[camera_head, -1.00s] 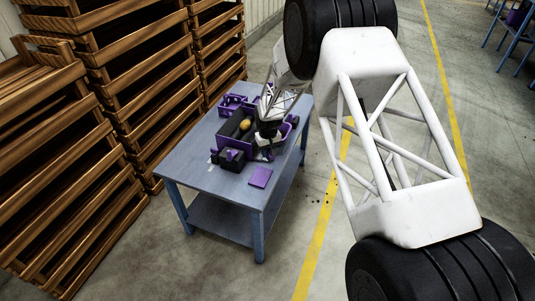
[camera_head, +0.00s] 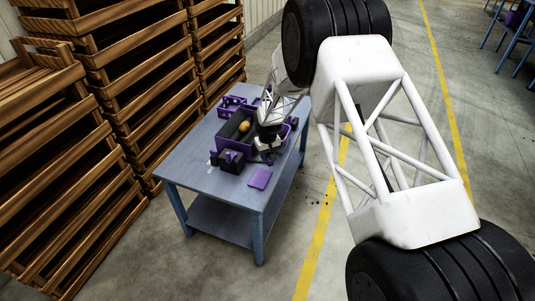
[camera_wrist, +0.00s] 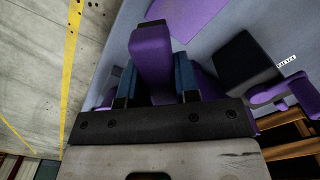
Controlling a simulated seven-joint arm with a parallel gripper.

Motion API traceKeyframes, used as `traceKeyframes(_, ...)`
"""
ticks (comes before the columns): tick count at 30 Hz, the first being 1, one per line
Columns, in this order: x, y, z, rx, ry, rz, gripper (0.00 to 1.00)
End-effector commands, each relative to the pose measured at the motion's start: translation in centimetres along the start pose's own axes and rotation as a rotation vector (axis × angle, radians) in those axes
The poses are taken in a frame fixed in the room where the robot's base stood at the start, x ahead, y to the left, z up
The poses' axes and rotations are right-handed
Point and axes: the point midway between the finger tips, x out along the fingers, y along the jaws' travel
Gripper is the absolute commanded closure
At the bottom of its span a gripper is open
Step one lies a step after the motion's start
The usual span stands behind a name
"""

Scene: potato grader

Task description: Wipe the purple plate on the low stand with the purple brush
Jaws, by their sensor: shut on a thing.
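A flat purple square, the plate (camera_head: 259,178), lies near the front right corner of the blue table. Part of it also shows at the top of the wrist view (camera_wrist: 180,16). Any stand under it is too small to make out. My gripper (camera_head: 266,151) is over the table, just behind the plate and beside the dark crate. In the wrist view, my gripper's blue-grey fingers (camera_wrist: 156,82) are shut on a purple block-shaped thing, which I take for the purple brush (camera_wrist: 151,53). The brush's underside is hidden, and I cannot tell whether it touches anything.
A purple-sided crate (camera_head: 221,140) with a dark inside holds a yellow potato (camera_head: 244,126). A black and purple block (camera_head: 231,161) stands left of the plate; more purple bins (camera_head: 231,103) are behind. The table's (camera_head: 205,177) front left is clear. Wooden crates (camera_head: 75,140) stack left.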

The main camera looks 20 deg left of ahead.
Motion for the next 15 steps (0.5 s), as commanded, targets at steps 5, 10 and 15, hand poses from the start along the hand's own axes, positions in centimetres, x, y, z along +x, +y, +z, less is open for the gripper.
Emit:
traceKeyframes(5, 1.7, 0.0, 0.0, 0.0, -0.001, 0.0, 0.97)
traceKeyframes(10, 3.2, 0.0, 0.0, 0.0, -0.001, 0.0, 0.97)
traceKeyframes(15, 4.7, 0.0, 0.0, 0.0, 0.0, 0.0, 0.97)
